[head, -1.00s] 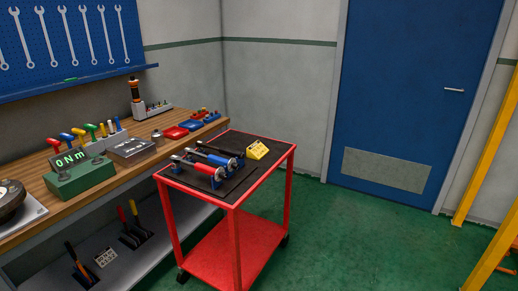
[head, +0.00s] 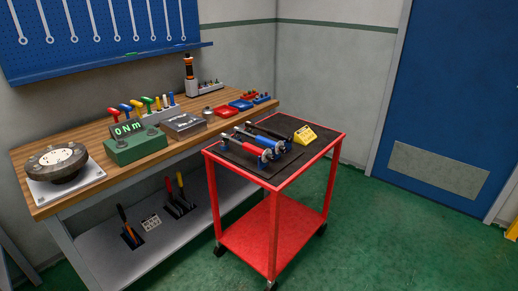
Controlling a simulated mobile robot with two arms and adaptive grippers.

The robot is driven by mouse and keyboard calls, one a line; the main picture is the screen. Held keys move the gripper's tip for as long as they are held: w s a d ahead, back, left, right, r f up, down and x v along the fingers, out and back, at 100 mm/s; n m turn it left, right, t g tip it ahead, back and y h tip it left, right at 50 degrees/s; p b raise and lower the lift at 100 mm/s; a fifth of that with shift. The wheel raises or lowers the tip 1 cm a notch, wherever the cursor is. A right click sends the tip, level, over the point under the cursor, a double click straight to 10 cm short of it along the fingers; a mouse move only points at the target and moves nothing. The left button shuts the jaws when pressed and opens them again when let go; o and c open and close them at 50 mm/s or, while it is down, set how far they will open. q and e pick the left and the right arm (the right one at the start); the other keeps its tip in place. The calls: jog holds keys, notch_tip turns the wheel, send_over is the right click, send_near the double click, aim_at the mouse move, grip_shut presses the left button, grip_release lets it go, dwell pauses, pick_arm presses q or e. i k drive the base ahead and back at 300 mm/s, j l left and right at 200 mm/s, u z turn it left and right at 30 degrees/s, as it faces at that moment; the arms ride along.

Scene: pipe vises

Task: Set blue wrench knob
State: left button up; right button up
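Neither of my grippers is in view. A blue-handled wrench (head: 258,138) lies on the black mat on top of the red cart (head: 265,235). A red-handled wrench (head: 247,148) lies in front of it, roughly parallel. Both have metal parts toward the left. Small blue supports (head: 264,157) stand around their right ends. The wrenches are too small to read any setting or to tell the knob apart. A green box (head: 135,150) with a lit display that seems to read "0 Nm" sits on the wooden workbench.
A yellow block (head: 305,136) sits on the cart's mat. The workbench (head: 60,203) also holds a round dark device (head: 57,160), coloured T-handles and red and blue trays (head: 232,106). Green floor (head: 390,240) is clear right of the cart.

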aim_at(283, 149)
jog(key=i+l+u, duration=0.15)
jog(key=u, duration=0.2)
jog(key=i+l+u, duration=0.1)
jog(key=u, duration=0.25)
jog(key=i+l+u, duration=0.1)
jog(key=l+u, duration=0.3)
jog(key=i+l+u, duration=0.2)
jog(key=l+u, duration=0.15)
jog(key=l, duration=0.85)
jog(key=l+u, duration=0.3)
jog(key=l, duration=0.95)
jog(key=i, duration=0.05)
